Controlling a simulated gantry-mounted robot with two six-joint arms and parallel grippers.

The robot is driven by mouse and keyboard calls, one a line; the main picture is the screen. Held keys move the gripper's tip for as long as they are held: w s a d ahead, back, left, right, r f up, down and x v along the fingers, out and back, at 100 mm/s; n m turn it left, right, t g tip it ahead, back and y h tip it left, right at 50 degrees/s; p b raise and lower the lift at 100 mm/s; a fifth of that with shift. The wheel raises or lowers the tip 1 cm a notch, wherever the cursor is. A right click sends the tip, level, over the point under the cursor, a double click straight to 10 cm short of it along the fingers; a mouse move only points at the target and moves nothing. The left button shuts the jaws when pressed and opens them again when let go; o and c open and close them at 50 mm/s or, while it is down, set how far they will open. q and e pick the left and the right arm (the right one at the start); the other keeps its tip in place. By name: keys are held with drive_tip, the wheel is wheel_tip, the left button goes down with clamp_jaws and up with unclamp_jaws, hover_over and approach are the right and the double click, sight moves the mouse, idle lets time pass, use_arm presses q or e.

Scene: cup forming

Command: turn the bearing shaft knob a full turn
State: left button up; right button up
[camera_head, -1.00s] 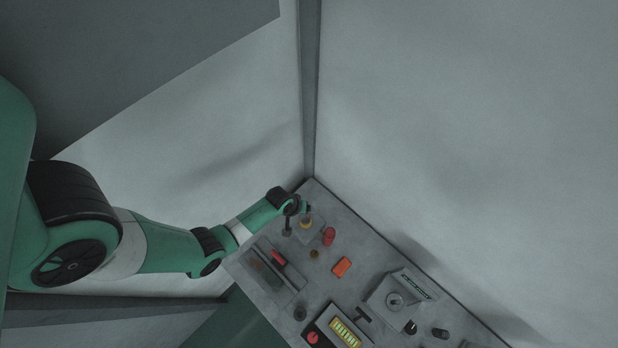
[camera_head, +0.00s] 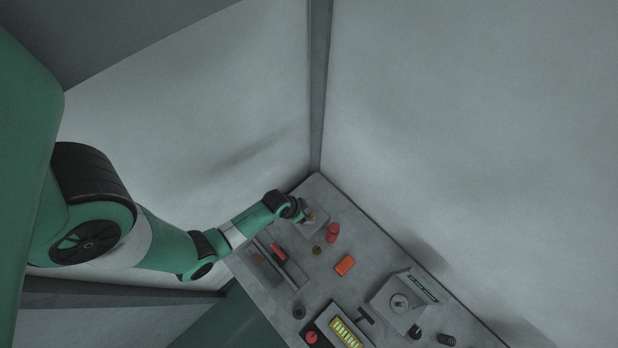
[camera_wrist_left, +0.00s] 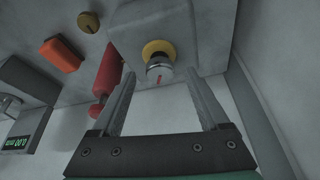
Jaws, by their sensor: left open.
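The knob (camera_wrist_left: 160,72) is a short silver cylinder with a red mark, set in a yellow ring on a grey block (camera_wrist_left: 185,25). I take it to be the bearing shaft knob. My left gripper (camera_wrist_left: 160,82) is open, with one finger on each side of the knob's end, and no contact shows. In the head view my left gripper (camera_head: 306,214) is at the block near the table's far corner and mostly covers the knob. My right gripper is not in view.
A red cylinder (camera_head: 333,233) stands close to the block, and an orange box (camera_head: 345,265) lies beyond it. A tray (camera_head: 271,272) with a red piece is at the left edge. A grey device with a dial (camera_head: 399,301) is further right. Walls rise close behind the table (camera_head: 385,245).

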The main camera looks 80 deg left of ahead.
sight(308, 213)
use_arm(q)
drive_tip(key=b+x, duration=0.1)
drive_tip(key=x, duration=0.3)
drive_tip(key=shift+w, duration=0.1)
clamp_jaws()
